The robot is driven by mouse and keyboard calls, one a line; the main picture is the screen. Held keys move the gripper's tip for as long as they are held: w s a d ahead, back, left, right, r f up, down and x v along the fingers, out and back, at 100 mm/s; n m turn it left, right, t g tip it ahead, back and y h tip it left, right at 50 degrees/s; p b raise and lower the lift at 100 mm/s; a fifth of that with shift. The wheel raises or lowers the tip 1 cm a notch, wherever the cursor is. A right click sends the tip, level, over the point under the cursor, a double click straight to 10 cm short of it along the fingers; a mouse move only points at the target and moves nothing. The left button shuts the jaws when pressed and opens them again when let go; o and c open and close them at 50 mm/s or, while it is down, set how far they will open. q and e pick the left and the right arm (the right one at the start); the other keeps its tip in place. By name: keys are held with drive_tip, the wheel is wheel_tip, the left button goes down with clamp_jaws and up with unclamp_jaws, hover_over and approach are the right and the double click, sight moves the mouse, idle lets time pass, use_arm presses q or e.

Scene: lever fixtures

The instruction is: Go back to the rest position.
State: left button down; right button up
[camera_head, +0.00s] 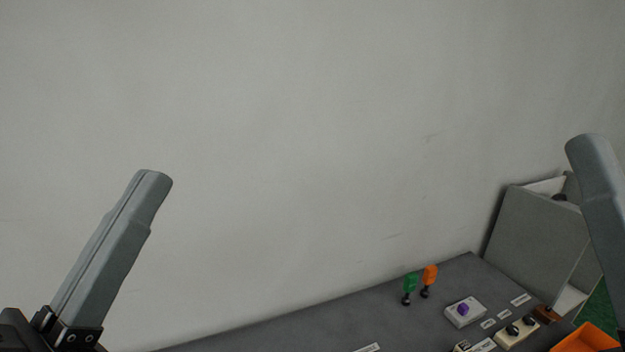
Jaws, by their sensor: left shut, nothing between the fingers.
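My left gripper (150,180) rises from the lower left with its grey fingers pressed together, pointing up in front of the pale wall. It is shut and empty, away from the table and its fixtures. The grey end of my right gripper (592,150) comes in at the right edge, in front of the grey box. Only part of it shows, so I cannot tell whether it is open or shut. A green-topped lever (410,283) and an orange-topped lever (430,275) stand side by side on the table, and neither gripper touches them.
The dark grey table (320,318) runs along the bottom. A white box with a purple knob (464,310), a cream switch block (517,331) and an orange tray (588,338) are at lower right. A grey open box (535,235) stands behind. The wall area between the grippers is clear.

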use_arm(q)
drive_tip(key=s+a+r+n+t+y+p, duration=0.2)
drive_tip(key=s+a+r+n+t+y, duration=0.25)
drive_tip(key=y, duration=0.45)
wheel_tip(320, 180, up, 37)
drive_tip(key=w+a+m+h+p, duration=0.1)
drive_tip(key=w+a+m+p, duration=0.1)
drive_tip(key=p, duration=3.4)
wheel_tip(320, 180, down, 46)
drive_tip(key=b, duration=4.5)
drive_tip(key=shift+s+d+r+g, duration=0.15)
drive_tip(key=shift+d+g, duration=0.15)
drive_tip(key=shift+g, duration=0.15)
drive_tip(key=shift+n, duration=0.35)
